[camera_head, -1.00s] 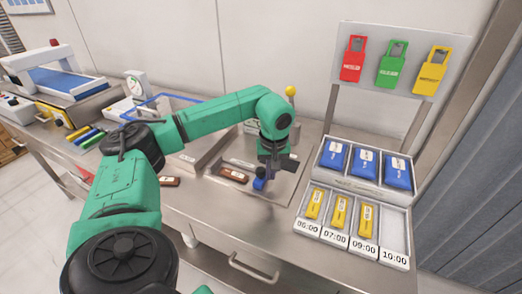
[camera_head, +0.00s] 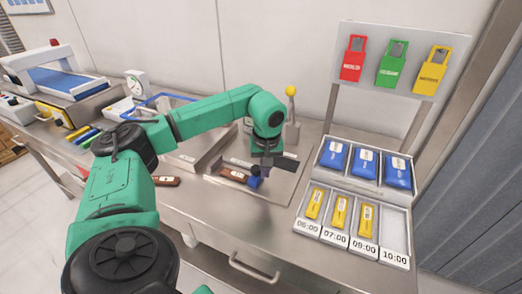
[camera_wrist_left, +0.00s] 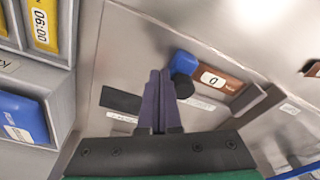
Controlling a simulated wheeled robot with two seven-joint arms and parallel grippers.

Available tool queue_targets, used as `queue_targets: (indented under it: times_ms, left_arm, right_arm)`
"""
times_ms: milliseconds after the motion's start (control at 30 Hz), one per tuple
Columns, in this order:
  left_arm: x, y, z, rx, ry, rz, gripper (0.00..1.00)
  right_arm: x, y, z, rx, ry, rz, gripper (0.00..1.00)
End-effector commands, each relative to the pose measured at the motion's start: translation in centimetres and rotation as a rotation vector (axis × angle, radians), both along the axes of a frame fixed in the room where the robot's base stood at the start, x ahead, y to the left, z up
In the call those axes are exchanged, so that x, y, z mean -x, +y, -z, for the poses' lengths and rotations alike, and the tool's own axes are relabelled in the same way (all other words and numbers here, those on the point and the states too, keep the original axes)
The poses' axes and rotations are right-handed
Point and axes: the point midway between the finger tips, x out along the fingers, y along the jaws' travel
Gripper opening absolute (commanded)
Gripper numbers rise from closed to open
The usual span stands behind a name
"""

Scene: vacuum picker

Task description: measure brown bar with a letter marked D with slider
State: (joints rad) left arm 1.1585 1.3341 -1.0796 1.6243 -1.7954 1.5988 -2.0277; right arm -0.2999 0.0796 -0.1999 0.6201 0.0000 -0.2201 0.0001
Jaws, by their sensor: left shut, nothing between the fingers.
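A brown bar (camera_head: 232,174) with a white label lies in the metal measuring fixture on the bench. In the left wrist view the brown bar (camera_wrist_left: 228,84) shows a round letter that looks like a D. A blue slider (camera_head: 255,183) with a black knob is at the bar's right end; the slider (camera_wrist_left: 182,60) appears to touch that end in the wrist view. My left gripper (camera_head: 265,172) points down beside the slider. Its fingers (camera_wrist_left: 157,88) are shut and empty, close to the black knob. My right gripper is not in view.
Another brown bar (camera_head: 165,181) lies left of the fixture. A rack (camera_head: 347,211) of yellow and blue packs with time labels stands to the right. A board (camera_head: 395,58) with red, green and yellow tags is behind it. The bench front is clear.

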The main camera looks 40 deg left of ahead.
Motion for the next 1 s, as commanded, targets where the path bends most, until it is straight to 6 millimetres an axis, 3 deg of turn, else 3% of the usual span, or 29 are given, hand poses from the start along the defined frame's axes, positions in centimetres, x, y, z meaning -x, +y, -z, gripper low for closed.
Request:
queue_targets:
  times_ms: [1000]
  left_arm:
    - [0.4,1.1,0.0,-0.001,0.001,0.0,0.0]
  right_arm:
    - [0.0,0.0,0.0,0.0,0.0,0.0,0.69]
